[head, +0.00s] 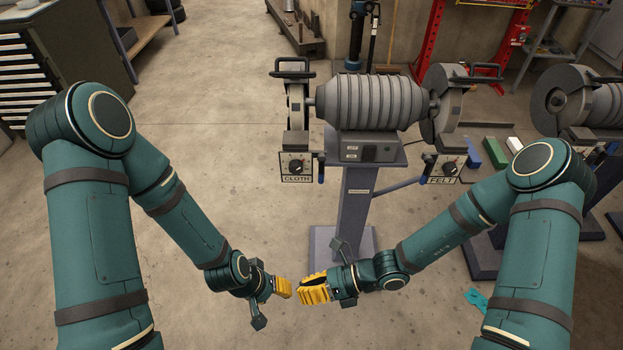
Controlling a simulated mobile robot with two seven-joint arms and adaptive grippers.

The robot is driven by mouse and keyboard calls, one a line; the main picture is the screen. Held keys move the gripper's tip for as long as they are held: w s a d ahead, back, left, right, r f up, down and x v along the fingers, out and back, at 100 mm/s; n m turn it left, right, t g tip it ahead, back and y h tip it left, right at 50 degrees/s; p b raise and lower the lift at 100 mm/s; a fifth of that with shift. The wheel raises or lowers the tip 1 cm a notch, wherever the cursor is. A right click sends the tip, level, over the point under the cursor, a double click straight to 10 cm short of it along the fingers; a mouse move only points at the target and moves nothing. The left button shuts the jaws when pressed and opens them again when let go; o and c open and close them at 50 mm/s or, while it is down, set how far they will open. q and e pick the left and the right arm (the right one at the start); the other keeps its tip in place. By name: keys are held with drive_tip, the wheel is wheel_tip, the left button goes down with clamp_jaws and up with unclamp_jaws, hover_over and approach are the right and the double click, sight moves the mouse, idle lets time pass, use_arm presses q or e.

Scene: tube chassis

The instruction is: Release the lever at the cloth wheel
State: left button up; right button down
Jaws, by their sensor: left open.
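The cloth wheel (296,104) is at the left end of a grey buffing machine (370,101) on a pedestal. Below it is a control box (299,166) marked CLOTH with a black knob. A small lever with a blue end (321,172) hangs at the right side of this box, pointing down. My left gripper (284,287) is open, low in front of the pedestal and well below the lever, apart from it. My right gripper (312,291) is close beside it, yellow fingertips facing left. I cannot tell whether its fingers are apart.
The pedestal (356,205) stands behind my grippers. Another machine (577,100) is at far right. The floor left of the pedestal is clear.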

sight(321, 171)
use_arm(q)
drive_tip(key=shift+p+v, duration=0.8)
drive_tip(key=shift+v, duration=0.2)
use_arm(e)
drive_tip(key=w+d+r+m+t, duration=0.2)
drive_tip(key=w+r+m+t, duration=0.1)
drive_tip(key=w+m+t, duration=0.4)
drive_tip(key=w+d+r+m+t+h, duration=0.1)
drive_tip(key=w+d+r+m+t, duration=0.1)
drive_tip(key=w+m+t, duration=0.5)
drive_tip(key=w+r+m, duration=0.1)
drive_tip(key=w+m, duration=0.3)
drive_tip(key=m, duration=0.2)
drive_tip(key=shift+m+t+h, duration=0.3)
drive_tip(key=shift+t, duration=0.1)
use_arm(q)
drive_tip(key=shift+s+a, duration=0.1)
drive_tip(key=shift+a, duration=0.05)
use_arm(e)
drive_tip(key=shift+d, duration=0.1)
